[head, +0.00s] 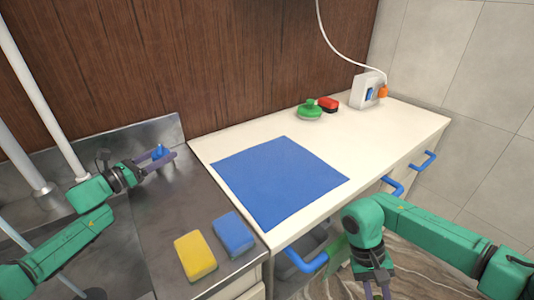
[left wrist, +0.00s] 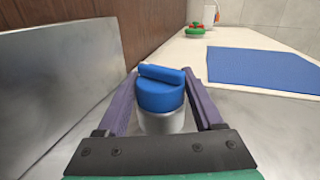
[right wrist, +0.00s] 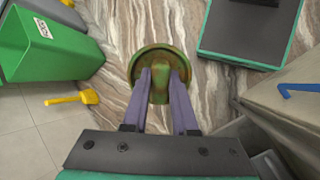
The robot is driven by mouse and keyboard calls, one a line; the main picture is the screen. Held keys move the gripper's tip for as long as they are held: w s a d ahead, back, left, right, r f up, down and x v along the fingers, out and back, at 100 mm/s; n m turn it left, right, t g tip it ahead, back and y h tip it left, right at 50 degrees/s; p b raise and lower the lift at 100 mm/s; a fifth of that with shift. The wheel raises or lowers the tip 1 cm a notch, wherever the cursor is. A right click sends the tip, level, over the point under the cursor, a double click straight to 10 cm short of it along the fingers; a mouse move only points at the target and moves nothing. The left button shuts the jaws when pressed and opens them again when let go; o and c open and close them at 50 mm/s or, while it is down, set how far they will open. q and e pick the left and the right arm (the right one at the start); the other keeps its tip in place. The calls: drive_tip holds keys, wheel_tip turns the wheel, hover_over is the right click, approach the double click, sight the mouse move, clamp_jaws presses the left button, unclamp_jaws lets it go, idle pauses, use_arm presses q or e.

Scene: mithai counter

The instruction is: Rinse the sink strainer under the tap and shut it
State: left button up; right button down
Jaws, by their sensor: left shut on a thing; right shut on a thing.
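My left gripper (head: 172,156) is shut on a metal cylinder with a blue knob (left wrist: 160,93), which looks like a tap valve. The blue knob (head: 158,151) also shows in the head view, beside the steel back panel. My right gripper (right wrist: 160,80) is shut on the grip of a round green piece with brownish stains (right wrist: 157,54), apparently the sink strainer. It is held over the marbled floor, in front of the counter. In the head view my right gripper (head: 377,292) is cut by the bottom edge, and the strainer is out of view. I cannot tell whether water runs.
A yellow sponge (head: 195,256) and a blue sponge (head: 233,233) lie on the steel worktop. A blue mat (head: 278,180) covers part of the white counter. A green-handled scrubber (head: 309,111) and a red item (head: 328,104) stand behind. A green bin (right wrist: 45,55) is on the floor.

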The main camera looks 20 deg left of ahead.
use_arm(q)
drive_tip(key=o, duration=1.4)
drive_tip(key=shift+c, duration=0.2)
drive_tip(key=shift+s+a+p, duration=0.25)
drive_tip(key=shift+s+p, duration=0.15)
drive_tip(key=shift+s, duration=0.15)
use_arm(e)
drive_tip(key=shift+r, duration=0.2)
use_arm(q)
drive_tip(key=p+v, duration=0.1)
drive_tip(key=v, duration=1)
drive_tip(key=shift+w+a, duration=0.1)
use_arm(e)
drive_tip(key=shift+r, duration=0.7)
